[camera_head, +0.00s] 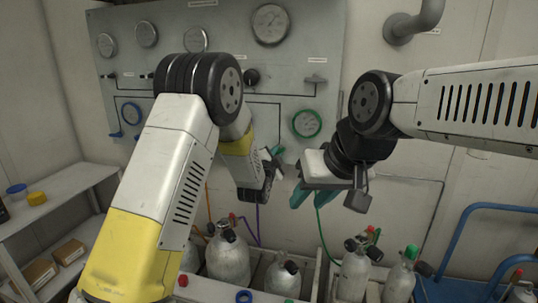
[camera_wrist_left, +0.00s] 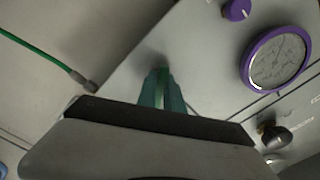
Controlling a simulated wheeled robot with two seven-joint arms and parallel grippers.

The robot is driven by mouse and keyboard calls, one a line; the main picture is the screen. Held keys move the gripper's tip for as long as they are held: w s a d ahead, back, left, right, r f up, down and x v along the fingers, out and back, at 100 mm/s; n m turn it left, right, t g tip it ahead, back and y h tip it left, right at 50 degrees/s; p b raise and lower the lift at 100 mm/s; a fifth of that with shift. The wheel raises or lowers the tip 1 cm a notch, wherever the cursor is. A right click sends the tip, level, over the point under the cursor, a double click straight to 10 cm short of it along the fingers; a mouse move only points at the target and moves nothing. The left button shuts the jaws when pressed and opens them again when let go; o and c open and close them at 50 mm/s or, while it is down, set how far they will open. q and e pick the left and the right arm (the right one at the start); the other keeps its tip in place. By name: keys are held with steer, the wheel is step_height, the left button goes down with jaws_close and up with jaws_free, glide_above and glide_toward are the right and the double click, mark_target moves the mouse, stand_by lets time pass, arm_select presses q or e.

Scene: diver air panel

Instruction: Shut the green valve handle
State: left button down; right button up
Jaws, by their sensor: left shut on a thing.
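The green valve handle (camera_wrist_left: 161,88) shows in the left wrist view as a thin green strip between my teal fingers, against the grey panel. My left gripper (camera_wrist_left: 162,92) is shut on it. In the head view my left gripper (camera_head: 278,153) is at the panel, just below left of the green-rimmed gauge (camera_head: 307,123); the handle is hidden there by the fingers. My right gripper (camera_head: 312,196) is lower and to the right, in front of the panel's lower edge. Its teal fingers look apart, with nothing seen between them.
The panel (camera_head: 180,22) carries several gauges and knobs. A purple-rimmed gauge (camera_wrist_left: 277,59) and a purple knob (camera_wrist_left: 237,10) are near my left gripper. Gas cylinders (camera_head: 228,258) stand in a crate below. A shelf (camera_head: 62,205) is at left, a blue cart frame (camera_head: 455,240) at right.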

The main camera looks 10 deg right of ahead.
arm_select(q)
steer(key=m, duration=0.6)
steer(key=shift+m, duration=0.4)
stand_by(0.3)
steer(key=c, duration=1.5)
jaws_free()
steer(key=shift+r, duration=0.1)
steer(key=shift+s, duration=0.1)
steer(key=v, duration=0.7)
steer(key=shift+s+a, duration=0.2)
steer(key=shift+s, duration=0.15)
